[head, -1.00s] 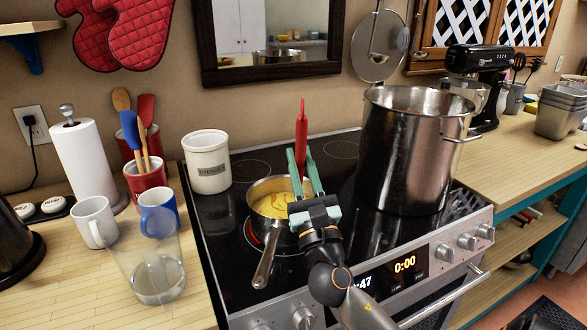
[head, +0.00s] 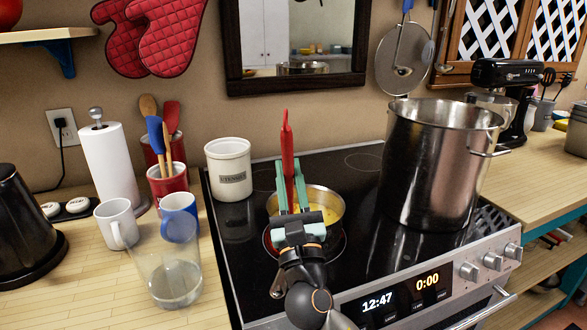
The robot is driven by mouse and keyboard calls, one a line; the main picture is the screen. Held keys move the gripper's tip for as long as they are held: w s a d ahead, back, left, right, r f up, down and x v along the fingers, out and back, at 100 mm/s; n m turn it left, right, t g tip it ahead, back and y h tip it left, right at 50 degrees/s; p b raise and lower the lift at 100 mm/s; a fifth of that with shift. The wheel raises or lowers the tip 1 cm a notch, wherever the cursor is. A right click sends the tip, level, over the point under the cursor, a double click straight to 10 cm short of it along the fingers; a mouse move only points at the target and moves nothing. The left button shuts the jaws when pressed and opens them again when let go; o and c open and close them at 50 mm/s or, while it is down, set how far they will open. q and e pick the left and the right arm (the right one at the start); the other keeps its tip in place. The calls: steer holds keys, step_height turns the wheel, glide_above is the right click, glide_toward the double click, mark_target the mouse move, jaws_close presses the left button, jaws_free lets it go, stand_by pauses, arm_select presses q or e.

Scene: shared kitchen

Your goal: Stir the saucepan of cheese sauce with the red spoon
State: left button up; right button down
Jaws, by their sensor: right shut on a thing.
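The saucepan (head: 335,200) of yellow cheese sauce (head: 327,215) sits on the glowing front-left burner of the stove. My right gripper (head: 287,188) is shut on the red spoon (head: 287,140), whose handle stands nearly upright with its top above the fingers. The gripper is over the left part of the pan and hides much of it. The spoon's lower end is hidden behind the gripper, so I cannot tell how deep it is in the sauce. My left gripper is not in view.
A tall steel stockpot (head: 437,165) stands on the stove right of the saucepan. On the left counter are a glass (head: 176,275), a white mug (head: 116,222), a blue mug (head: 179,207) and a red utensil holder (head: 166,186).

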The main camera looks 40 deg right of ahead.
steer(key=s+d+p, duration=0.1)
steer(key=s+d, duration=0.3)
steer(key=d, duration=0.1)
steer(key=w+a, duration=0.1)
steer(key=w, duration=0.1)
steer(key=w+a, duration=0.1)
steer(key=w, duration=0.1)
steer(key=w+a, duration=0.1)
steer(key=w, duration=0.1)
steer(key=shift+a+p, duration=0.3)
steer(key=shift+a, duration=0.1)
steer(key=s, duration=0.5)
steer(key=shift+w+d+p, duration=0.15)
steer(key=shift+w+d, duration=0.1)
steer(key=shift+d, duration=0.6)
steer(key=shift+w+d+p, duration=0.2)
steer(key=shift+w+d, duration=0.1)
steer(key=shift+d, duration=0.6)
steer(key=shift+w+d+p, duration=0.15)
steer(key=shift+w+d, duration=0.1)
steer(key=shift+d, duration=0.6)
